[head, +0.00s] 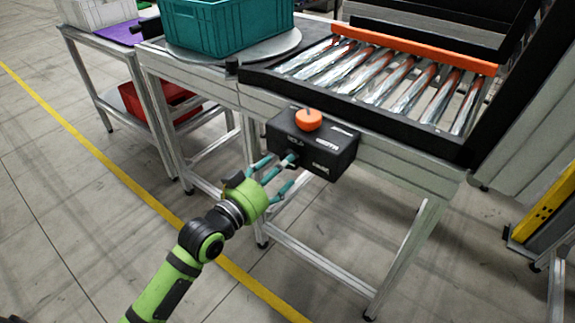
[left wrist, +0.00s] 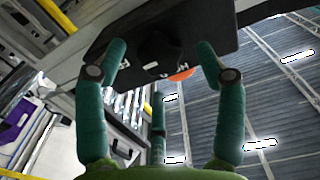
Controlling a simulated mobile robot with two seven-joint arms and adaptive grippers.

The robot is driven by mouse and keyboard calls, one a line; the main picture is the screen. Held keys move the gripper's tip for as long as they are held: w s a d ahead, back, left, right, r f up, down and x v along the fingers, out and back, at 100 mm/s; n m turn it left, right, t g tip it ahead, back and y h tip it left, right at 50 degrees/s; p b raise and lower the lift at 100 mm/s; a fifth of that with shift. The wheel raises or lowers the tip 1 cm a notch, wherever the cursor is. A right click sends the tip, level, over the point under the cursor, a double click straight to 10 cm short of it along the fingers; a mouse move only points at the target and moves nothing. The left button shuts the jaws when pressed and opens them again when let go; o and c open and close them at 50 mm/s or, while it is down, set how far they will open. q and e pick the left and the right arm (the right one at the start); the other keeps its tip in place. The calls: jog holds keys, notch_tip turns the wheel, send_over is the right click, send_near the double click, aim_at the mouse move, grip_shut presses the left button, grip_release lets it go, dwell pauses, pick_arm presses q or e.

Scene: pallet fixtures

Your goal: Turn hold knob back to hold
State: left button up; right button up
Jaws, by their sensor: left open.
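A black control box (head: 325,150) with white labels hangs on the front of the roller conveyor's frame. An orange round button (head: 308,119) sits on its top. In the left wrist view the box (left wrist: 215,32) fills the upper middle, with a dark knob (left wrist: 160,50) on its face, and part of the orange button (left wrist: 183,75) shows at its edge. My left gripper (head: 273,172) is open just in front of the box's lower left face. In the left wrist view its fingertips (left wrist: 160,62) stand on either side of the knob; contact cannot be told. My right gripper is not in view.
The roller conveyor (head: 455,137) with an orange rail (head: 415,50) is behind the box. A teal crate (head: 215,38) stands on a round plate at the back left. A red bin (head: 130,98) is on a lower shelf. The floor in front is clear, with a yellow line (head: 130,183).

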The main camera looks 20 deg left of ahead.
pick_arm(q)
jog(key=shift+x, duration=1.45)
jog(key=c, duration=1.1)
jog(key=shift+c, duration=0.2)
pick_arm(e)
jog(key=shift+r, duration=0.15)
